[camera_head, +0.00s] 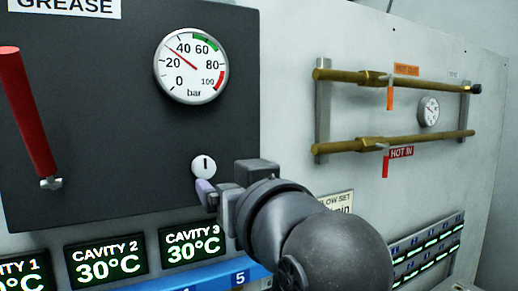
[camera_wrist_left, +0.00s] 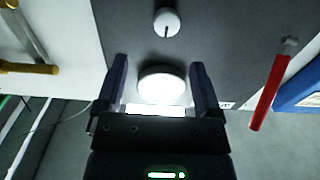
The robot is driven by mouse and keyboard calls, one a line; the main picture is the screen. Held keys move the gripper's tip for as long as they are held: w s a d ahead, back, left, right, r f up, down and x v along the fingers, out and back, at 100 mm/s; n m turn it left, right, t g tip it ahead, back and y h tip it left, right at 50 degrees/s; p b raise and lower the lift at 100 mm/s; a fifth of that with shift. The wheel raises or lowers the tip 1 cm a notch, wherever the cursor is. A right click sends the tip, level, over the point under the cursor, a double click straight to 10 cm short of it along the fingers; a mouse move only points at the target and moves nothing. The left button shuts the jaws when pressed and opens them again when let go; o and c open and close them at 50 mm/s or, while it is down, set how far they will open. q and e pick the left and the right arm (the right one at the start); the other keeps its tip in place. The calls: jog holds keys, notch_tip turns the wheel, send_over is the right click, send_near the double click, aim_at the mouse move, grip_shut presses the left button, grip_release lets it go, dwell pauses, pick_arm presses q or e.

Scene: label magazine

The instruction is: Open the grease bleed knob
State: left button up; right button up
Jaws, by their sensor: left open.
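The grease bleed knob, a small white round knob (camera_head: 204,166) with a dark upright line, sits on the dark grease panel (camera_head: 110,120), below the pressure gauge. In the left wrist view the knob (camera_wrist_left: 166,22) is at the top, beyond the fingertips, its line running downward from the middle. My left gripper (camera_head: 205,191) is just below the knob in the head view, its fingers partly hidden by its own body. In the left wrist view the gripper (camera_wrist_left: 160,61) is open, with nothing held between its fingers. I cannot tell whether a finger touches the knob. My right gripper is not in view.
The bar gauge (camera_head: 191,66) reads between 20 and 40. A red lever (camera_head: 26,110) is at the panel's left. Cavity displays (camera_head: 105,259) run below. Brass pipes (camera_head: 420,140) with tags project from the wall at right. The panel between lever and knob is clear.

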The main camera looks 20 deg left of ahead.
aim_at(205, 167)
pick_arm(q)
jog(key=p+x, duration=0.1)
jog(key=x, duration=0.2)
jog(key=p+x, duration=0.1)
jog(key=x, duration=0.2)
jog(key=p+x, duration=0.1)
jog(key=x, duration=0.1)
jog(key=shift+s+a+r, duration=0.1)
jog(key=shift+a+r, duration=0.2)
jog(key=shift+a, duration=0.35)
jog(key=shift+w+a, duration=0.25)
jog(key=shift+w, duration=0.05)
jog(key=shift+a+f, duration=0.15)
jog(key=c, duration=0.4)
grip_shut()
